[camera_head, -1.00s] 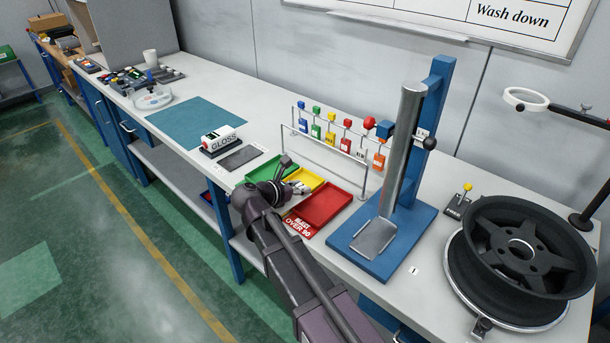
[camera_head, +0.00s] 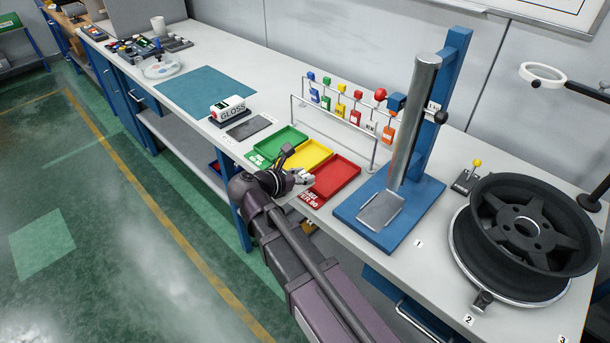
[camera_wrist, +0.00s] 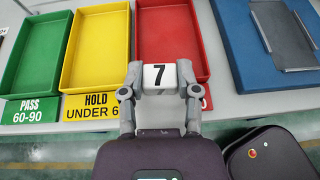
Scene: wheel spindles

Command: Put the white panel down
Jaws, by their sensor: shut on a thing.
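The white panel (camera_wrist: 160,77) bears a black 7 and sits between the two fingers of my gripper (camera_wrist: 159,86) in the wrist view. My gripper is shut on it. In the wrist view the panel overlaps the front part of the red tray (camera_wrist: 170,35) and hides part of its label. In the head view my gripper (camera_head: 300,181) is at the bench's front edge, by the yellow and red trays. The panel is too small there to make out clearly. Whether it touches anything below cannot be told.
The green tray (camera_head: 283,140) and yellow tray (camera_head: 305,153) look empty. A blue stand (camera_head: 425,205) with a metal cylinder is right of the red tray. A black wheel (camera_head: 530,227) is farther right. A rack of coloured tags (camera_head: 342,106) stands behind. A teal mat (camera_head: 205,92) is clear.

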